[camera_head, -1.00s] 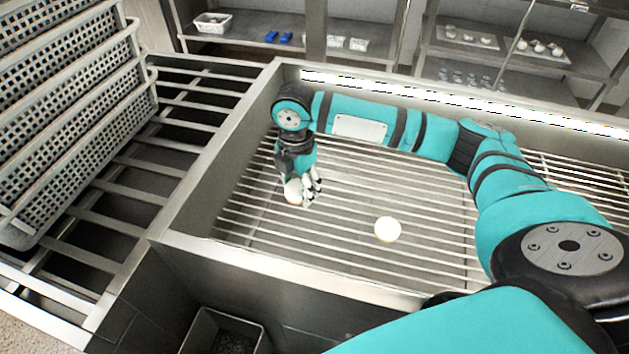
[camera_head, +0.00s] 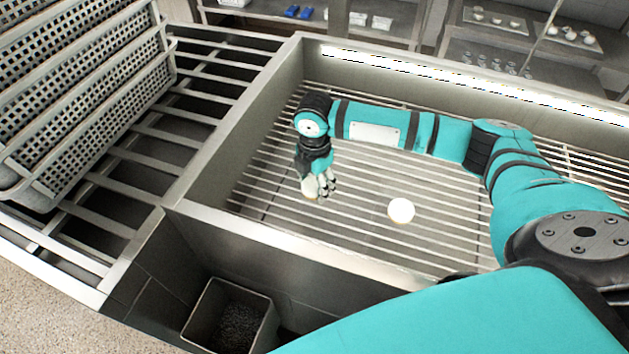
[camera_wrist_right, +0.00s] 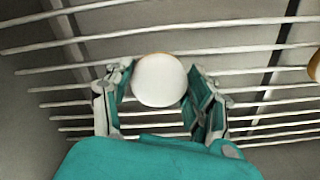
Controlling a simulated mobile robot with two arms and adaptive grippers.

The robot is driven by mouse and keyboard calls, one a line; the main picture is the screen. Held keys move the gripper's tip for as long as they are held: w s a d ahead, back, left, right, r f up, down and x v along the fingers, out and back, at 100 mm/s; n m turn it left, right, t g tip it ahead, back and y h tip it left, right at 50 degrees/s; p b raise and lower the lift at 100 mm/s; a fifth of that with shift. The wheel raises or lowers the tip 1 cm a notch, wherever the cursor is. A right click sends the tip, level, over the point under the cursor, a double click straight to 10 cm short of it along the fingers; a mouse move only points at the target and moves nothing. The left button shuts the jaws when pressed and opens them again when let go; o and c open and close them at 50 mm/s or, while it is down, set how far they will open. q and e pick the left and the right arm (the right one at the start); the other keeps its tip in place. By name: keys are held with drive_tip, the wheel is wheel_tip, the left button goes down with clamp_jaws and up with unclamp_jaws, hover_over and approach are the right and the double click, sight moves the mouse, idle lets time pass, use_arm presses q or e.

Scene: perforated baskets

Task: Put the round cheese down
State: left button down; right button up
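A pale round cheese (camera_wrist_right: 158,80) sits between the two fingers of my right gripper (camera_wrist_right: 160,84) in the right wrist view. The fingers press close on its left and right sides, so the gripper looks shut on it. In the head view, my right gripper (camera_head: 320,186) points down over the left part of the slatted rack, with the cheese (camera_head: 309,188) partly hidden by the fingers. The cheese is low, close to the slats; I cannot tell whether it touches them. My left gripper is not in view.
A second round cheese (camera_head: 401,210) lies on the slatted rack (camera_head: 360,245) to the right. Its edge shows in the right wrist view (camera_wrist_right: 315,66). Metal walls (camera_head: 235,231) enclose the rack. Stacked perforated baskets (camera_head: 90,110) stand at left, a bin (camera_head: 229,318) below.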

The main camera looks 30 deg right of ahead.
sight(314, 183)
drive_tip(key=o, duration=0.3)
wheel_tip(314, 183, up, 12)
drive_tip(key=shift+r, duration=0.15)
idle(0.4)
drive_tip(key=shift+p, duration=0.3)
